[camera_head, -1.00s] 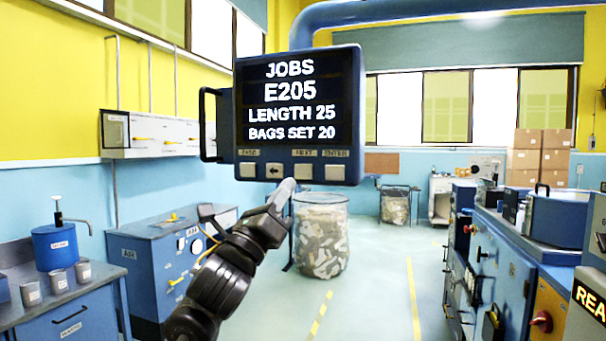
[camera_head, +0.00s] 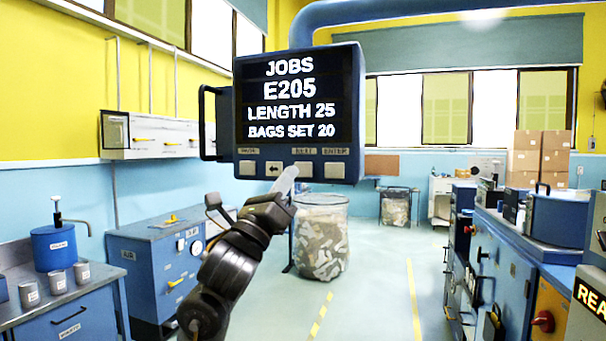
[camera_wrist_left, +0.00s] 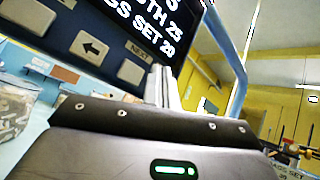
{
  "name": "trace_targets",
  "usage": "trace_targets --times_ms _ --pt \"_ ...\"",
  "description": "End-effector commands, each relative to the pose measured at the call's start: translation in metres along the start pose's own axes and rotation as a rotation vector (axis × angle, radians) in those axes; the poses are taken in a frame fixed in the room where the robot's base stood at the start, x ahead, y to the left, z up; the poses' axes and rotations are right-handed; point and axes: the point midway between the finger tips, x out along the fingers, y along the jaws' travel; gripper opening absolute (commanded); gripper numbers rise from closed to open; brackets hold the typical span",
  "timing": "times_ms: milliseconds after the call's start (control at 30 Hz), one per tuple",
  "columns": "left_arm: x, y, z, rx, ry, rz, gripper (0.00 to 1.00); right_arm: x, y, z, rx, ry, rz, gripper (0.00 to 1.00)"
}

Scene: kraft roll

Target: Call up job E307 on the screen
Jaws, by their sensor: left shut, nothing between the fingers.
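The screen (camera_head: 298,98) hangs in the upper middle of the head view and reads JOBS, E205, LENGTH 25, BAGS SET 20. Below it is a row of pale buttons: one at the left, an arrow button (camera_head: 273,169), a NEXT button (camera_head: 305,170) and an ENTER button (camera_head: 334,170). My left gripper (camera_head: 289,176) is shut and empty. Its tips overlap the lower left of NEXT in the head view. In the left wrist view the fingers (camera_wrist_left: 168,90) stand just right of the NEXT button (camera_wrist_left: 131,71). I cannot tell whether they touch the panel. My right gripper is not in view.
A handle (camera_head: 208,122) sticks out at the screen's left side. A clear bin of scraps (camera_head: 322,240) stands behind my gripper. A blue cabinet (camera_head: 150,270) is at left, and blue machines (camera_head: 500,260) line the right.

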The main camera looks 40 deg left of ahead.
Motion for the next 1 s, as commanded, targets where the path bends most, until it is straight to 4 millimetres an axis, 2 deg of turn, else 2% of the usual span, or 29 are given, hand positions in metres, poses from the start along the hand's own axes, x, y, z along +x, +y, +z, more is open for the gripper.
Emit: trace_targets --times_ms 200,400,1000 --pt "0.018 0.015 -0.015 -0.001 -0.001 0.001 0.0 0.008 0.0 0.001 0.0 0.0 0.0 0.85" --pt "0.028 0.021 -0.021 0.001 0.0 0.0 0.0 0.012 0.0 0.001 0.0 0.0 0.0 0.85" --pt "0.031 0.022 -0.022 0.001 0.0 -0.001 0.0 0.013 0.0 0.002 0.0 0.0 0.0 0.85"
